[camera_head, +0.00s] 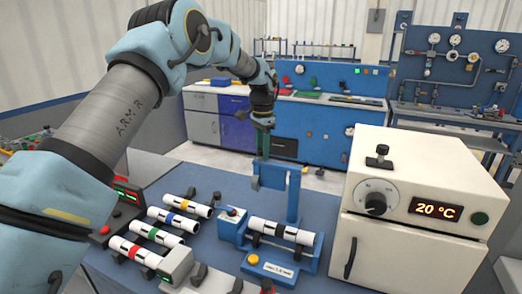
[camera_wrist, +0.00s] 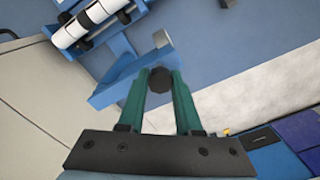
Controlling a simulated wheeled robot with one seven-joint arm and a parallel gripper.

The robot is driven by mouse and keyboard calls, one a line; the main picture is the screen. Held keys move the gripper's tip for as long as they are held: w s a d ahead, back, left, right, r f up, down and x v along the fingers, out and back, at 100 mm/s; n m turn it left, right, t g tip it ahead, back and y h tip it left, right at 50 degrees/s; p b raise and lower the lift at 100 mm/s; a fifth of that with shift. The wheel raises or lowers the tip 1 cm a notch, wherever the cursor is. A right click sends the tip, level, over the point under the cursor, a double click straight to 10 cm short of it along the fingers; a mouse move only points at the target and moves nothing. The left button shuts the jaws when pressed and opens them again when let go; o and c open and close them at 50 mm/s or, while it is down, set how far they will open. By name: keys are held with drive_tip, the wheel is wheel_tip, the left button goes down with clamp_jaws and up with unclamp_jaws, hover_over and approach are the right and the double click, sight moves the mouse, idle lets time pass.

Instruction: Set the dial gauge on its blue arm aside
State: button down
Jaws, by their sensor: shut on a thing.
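A blue arm (camera_head: 279,168) reaches left from the top of an upright blue post (camera_head: 293,200), behind a fixture holding a white pipe with black bands (camera_head: 286,234). A small grey part at the arm's free end (camera_head: 255,183) may be the dial gauge; its face is not visible. My gripper (camera_head: 264,157) points down at the arm from above. In the wrist view my gripper's teal fingers (camera_wrist: 160,76) are shut on a dark round knob (camera_wrist: 158,86) at the blue arm (camera_wrist: 108,97). A grey round end (camera_wrist: 161,39) shows just beyond.
A cream oven (camera_head: 420,200) reading 20 °C stands close at right. Several white pipes with coloured bands (camera_head: 160,236) lie at left on the blue bench. Floor beyond the bench is clear.

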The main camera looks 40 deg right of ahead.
drive_tip(key=shift+w+d+m, duration=0.15)
drive_tip(key=shift+d+m, duration=0.1)
drive_tip(key=shift+m, duration=0.05)
drive_tip(key=shift+r, duration=0.1)
drive_tip(key=c, duration=0.6)
unclamp_jaws()
wheel_tip(320, 180, up, 11)
drive_tip(key=b, duration=0.3)
drive_tip(key=shift+f, duration=0.2)
